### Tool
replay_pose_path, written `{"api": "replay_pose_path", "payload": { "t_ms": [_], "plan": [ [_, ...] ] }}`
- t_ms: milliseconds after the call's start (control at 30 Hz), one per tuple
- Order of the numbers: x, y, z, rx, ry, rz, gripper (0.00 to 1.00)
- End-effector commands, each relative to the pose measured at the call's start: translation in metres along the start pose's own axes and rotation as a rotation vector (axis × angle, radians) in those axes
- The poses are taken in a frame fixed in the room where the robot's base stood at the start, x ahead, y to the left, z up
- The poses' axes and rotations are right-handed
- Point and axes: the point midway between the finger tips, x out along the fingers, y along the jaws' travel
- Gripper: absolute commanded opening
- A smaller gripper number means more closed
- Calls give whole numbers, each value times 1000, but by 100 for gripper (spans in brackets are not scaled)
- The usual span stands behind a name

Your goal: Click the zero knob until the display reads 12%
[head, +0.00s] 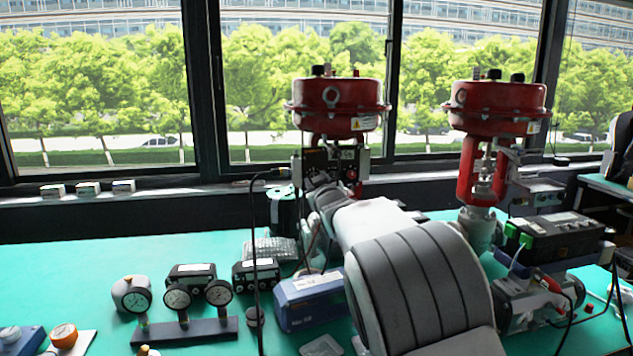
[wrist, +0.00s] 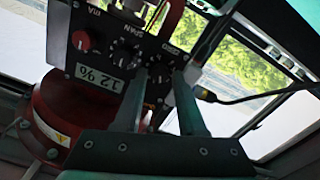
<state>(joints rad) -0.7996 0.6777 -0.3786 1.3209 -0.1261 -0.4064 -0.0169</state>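The positioner panel (head: 345,160) is mounted below the left red actuator. In the wrist view its dark face (wrist: 105,50) appears turned almost upside down. The white display (wrist: 98,79) reads 12 %. The zero knob (wrist: 160,73) is a small dark knob by the right end of the panel. The span knob (wrist: 126,48) sits beside it, and a red knob (wrist: 81,41) is at the far end. My gripper (wrist: 166,76) has its two fingers apart, with tips close around the zero knob. Contact cannot be told. In the head view my arm hides most of the gripper.
A second red actuator (head: 497,105) stands to the right on its valve. A black cable (head: 254,240) hangs left of the panel.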

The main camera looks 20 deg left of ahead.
Motion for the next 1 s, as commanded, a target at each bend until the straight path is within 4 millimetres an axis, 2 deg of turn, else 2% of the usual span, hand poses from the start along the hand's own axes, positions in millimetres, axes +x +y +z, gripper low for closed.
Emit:
{"api": "replay_pose_path", "payload": {
  "t_ms": [33, 67, 100, 367, 533, 667, 1000],
  "plan": [
    [0, 0, 0, 0, 0, 0, 50],
    [0, 0, 0, 0, 0, 0, 56],
    [0, 0, 0, 0, 0, 0, 57],
    [0, 0, 0, 1, 1, 0, 57],
    [-8, 0, 0, 2, 0, 0, 57],
    [-23, 0, -1, 3, 1, 0, 57],
    [-76, 0, -2, 4, 1, 0, 57]
  ]
}}
